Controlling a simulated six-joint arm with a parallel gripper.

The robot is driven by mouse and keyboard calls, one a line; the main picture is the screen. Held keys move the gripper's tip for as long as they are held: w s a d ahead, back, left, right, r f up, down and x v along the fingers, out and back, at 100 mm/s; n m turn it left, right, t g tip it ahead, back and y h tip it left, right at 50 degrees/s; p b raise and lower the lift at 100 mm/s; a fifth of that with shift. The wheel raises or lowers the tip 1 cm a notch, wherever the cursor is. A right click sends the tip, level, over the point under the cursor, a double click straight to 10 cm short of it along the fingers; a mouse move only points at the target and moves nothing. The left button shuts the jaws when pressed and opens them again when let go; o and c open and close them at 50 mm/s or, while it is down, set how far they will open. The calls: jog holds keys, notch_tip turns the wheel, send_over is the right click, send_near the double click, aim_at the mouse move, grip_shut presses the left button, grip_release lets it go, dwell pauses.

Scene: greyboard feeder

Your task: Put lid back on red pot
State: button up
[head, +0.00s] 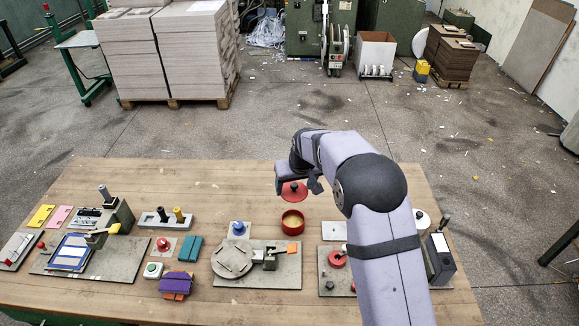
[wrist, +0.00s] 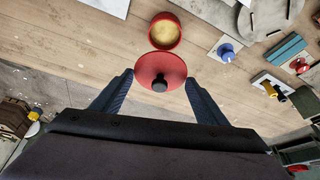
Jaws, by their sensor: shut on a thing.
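The red lid (head: 294,193) with its dark knob is between the fingers of my gripper (head: 297,184), beyond the pot from the head camera. The red pot (head: 293,220) stands open on the table, with a yellowish inside. In the wrist view the pot (wrist: 165,31) is just past the lid's far edge; the lid is apart from its opening.
The wooden table (head: 215,180) is bare behind the pot. A blue knob on a pale plate (head: 239,229) stands left of the pot. A grey fixture with a round disc (head: 233,260) lies in front. Several fixtures fill the left side, and a red-ringed part (head: 337,258) is at right.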

aim_at(296, 195)
jog(key=s+f, duration=0.2)
jog(key=f, duration=0.3)
jog(key=shift+s+d, duration=0.15)
jog(key=shift+s, duration=0.25)
jog(key=shift+w+f+n, duration=0.3)
jog(key=shift+w+f, duration=0.15)
jog(key=shift+w+a+r+y, duration=0.1)
jog(key=shift+w+r+y, duration=0.05)
jog(key=shift+w, duration=0.25)
jog(key=shift+w+a+r+y, duration=0.1)
jog(key=shift+w+r+y, duration=0.05)
jog(key=shift+w, duration=0.25)
jog(key=shift+f, duration=0.15)
jog(key=shift+f+b, duration=2.2)
jog(key=shift+f, duration=0.85)
jog(key=shift+f+b, duration=0.15)
jog(key=shift+b, duration=0.3)
jog(key=o, duration=1.4)
